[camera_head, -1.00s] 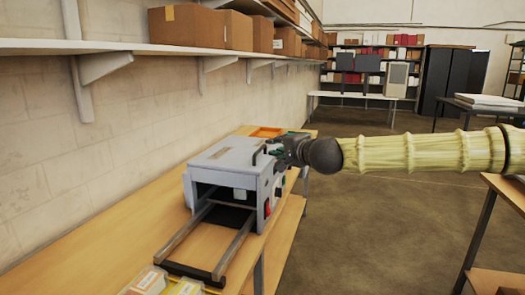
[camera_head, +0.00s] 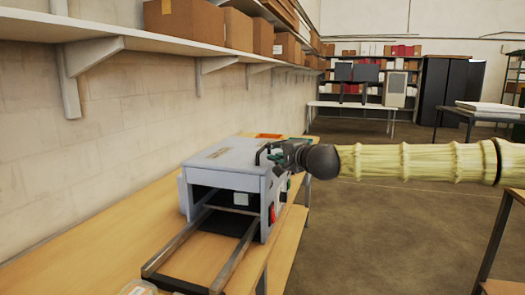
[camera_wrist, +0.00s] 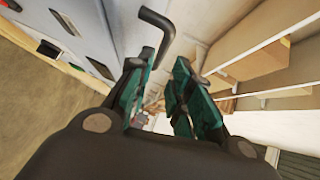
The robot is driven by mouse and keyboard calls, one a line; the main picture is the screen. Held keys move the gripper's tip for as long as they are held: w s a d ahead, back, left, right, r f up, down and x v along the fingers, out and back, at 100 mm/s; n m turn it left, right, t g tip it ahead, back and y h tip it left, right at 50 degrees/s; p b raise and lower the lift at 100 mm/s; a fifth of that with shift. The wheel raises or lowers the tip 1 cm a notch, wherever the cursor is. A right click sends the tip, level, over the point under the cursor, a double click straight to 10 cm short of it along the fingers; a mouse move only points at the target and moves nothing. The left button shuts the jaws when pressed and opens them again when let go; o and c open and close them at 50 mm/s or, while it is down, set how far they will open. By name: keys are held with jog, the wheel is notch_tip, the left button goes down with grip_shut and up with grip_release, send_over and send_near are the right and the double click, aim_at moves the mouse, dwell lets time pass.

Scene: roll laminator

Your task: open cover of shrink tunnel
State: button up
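The shrink tunnel (camera_head: 222,160) is a light grey box on the wooden bench. Its open front shows a dark inside, and its top cover (camera_head: 228,150) looks down. A black bent handle (camera_head: 261,152) is at the cover's right side; it also shows in the wrist view as a hooked bar (camera_wrist: 165,32). My gripper (camera_head: 272,152) is at the tunnel's right side, close to the handle. In the wrist view, the teal fingers of my gripper (camera_wrist: 160,72) stand apart with a gap between them. The handle's lower end is near the left fingertip; contact cannot be told.
Two dark rails (camera_head: 195,243) stick out from the tunnel's front. A wall shelf (camera_head: 140,35) with cardboard boxes (camera_head: 185,24) runs above the bench (camera_head: 120,220). An orange tray (camera_head: 268,136) lies behind the tunnel. The floor (camera_head: 370,230) to the right is open.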

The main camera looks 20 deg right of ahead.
aim_at(265, 149)
jog(key=shift+p+x, duration=0.35)
jog(key=shift+x, duration=4.1)
jog(key=shift+s, duration=0.1)
jog(key=shift+f, duration=0.1)
grip_shut()
